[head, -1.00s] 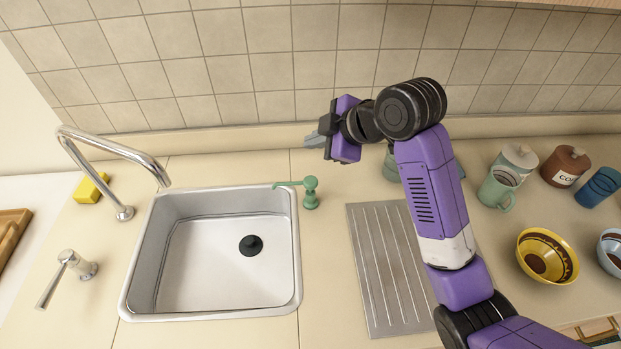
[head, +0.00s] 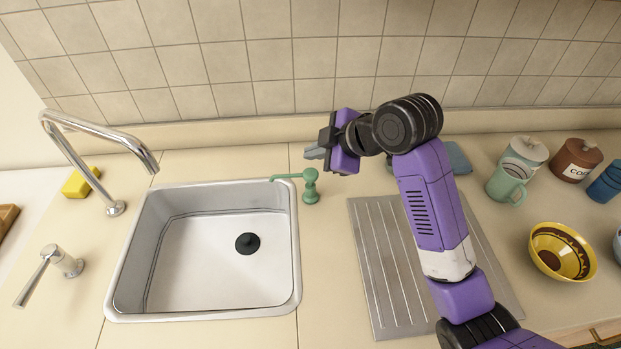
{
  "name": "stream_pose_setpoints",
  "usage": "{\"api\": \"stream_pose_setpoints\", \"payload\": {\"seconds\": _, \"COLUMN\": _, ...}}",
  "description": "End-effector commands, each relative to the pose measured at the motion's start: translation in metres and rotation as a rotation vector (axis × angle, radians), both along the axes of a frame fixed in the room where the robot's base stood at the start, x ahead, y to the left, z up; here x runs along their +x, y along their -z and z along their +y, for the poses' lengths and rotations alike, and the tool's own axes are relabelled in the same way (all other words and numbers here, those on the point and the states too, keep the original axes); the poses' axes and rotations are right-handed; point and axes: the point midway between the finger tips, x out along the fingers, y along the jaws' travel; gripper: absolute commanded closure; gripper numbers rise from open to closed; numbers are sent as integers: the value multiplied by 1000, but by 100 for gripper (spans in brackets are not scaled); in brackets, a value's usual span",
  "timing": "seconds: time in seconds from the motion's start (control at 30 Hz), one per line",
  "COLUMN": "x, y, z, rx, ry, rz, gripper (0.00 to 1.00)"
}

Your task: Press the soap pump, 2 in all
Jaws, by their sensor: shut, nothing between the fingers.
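The green soap pump (head: 311,187) stands upright on the counter at the right back corner of the sink. Its spout points left over the sink's rim. My gripper (head: 308,152) is shut and empty. In the picture its fingertips are just above the pump's head, with a small gap between them. How high the fingertips are above the pump is hard to tell from this one view.
The steel sink (head: 124,290) has a black plug (head: 247,243). A chrome faucet (head: 114,207) and a lever handle (head: 62,262) stand left of it. A ribbed drainboard (head: 375,300) lies right. A mug (head: 507,184) and a yellow bowl (head: 562,252) stand farther right.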

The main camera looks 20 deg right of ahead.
Motion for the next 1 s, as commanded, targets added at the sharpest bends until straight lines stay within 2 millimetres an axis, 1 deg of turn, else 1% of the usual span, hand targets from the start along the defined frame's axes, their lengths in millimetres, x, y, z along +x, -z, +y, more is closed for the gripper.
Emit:
{"api": "stream_pose_setpoints", "payload": {"seconds": 0.03, "x": 0, "y": 11, "z": 0, "rx": 1, "ry": 0, "rz": 1, "gripper": 100}}
{"api": "stream_pose_setpoints", "payload": {"seconds": 0.1, "x": 0, "y": 18, "z": 0, "rx": 0, "ry": -1, "rz": 1, "gripper": 100}}
{"api": "stream_pose_setpoints", "payload": {"seconds": 0.23, "x": 0, "y": 25, "z": 0, "rx": -1, "ry": -1, "rz": 1, "gripper": 100}}
{"api": "stream_pose_setpoints", "payload": {"seconds": 1.0, "x": 0, "y": 25, "z": 0, "rx": -1, "ry": -1, "rz": 0, "gripper": 100}}
